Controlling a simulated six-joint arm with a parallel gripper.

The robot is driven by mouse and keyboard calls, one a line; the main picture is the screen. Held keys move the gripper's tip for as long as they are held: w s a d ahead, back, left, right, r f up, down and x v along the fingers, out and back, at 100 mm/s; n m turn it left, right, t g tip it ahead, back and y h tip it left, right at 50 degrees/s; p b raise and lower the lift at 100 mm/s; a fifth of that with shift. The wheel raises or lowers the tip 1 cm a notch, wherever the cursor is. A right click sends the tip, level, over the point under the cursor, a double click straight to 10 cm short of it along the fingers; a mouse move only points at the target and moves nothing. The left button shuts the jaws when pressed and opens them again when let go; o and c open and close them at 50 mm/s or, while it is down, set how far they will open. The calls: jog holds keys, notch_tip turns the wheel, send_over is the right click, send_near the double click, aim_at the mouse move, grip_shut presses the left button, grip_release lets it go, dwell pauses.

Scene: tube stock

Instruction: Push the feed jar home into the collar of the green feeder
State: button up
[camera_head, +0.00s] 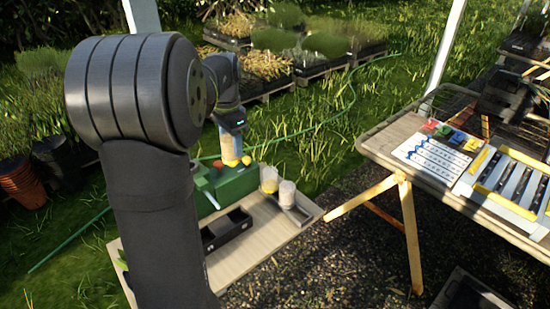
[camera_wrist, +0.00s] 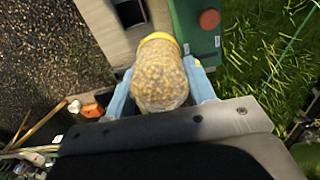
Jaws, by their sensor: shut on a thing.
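My gripper (camera_wrist: 160,84) is shut on the feed jar (camera_wrist: 158,78), a clear jar full of yellow grain with a yellow rim at its far end. Its blue fingers press on both sides of the jar in the wrist view. The feeder also shows in the wrist view (camera_wrist: 190,38), with a red knob, just beyond the jar. The collar is not clearly seen, so I cannot tell whether the jar touches it.
The feeder stands on a wooden bench (camera_head: 262,248). Two pale jars (camera_head: 269,180) (camera_head: 287,193) stand right of it, and a black open tray (camera_head: 226,231) lies in front. A second table (camera_head: 405,152) with racks stands at the right.

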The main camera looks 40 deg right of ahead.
jog(key=w+a+r+n, duration=0.2)
jog(key=w+a+r, duration=0.1)
jog(key=w+a, duration=0.6)
jog(key=shift+s+a+f, duration=0.1)
jog(key=shift+s+f, duration=0.05)
jog(key=shift+f, duration=0.6)
jog(key=shift+s+a+f, duration=0.15)
jog(key=shift+f, duration=0.65)
jog(key=shift+s+a+f, duration=0.1)
jog(key=shift+s+f, duration=0.05)
jog(key=shift+f, duration=0.6)
jog(key=shift+f, duration=0.3)
jog(key=o, duration=1.1)
jog(key=shift+o, duration=0.2)
notch_tip(320, 180, up, 18)
jog(key=shift+f, duration=0.25)
jog(key=shift+f, duration=0.1)
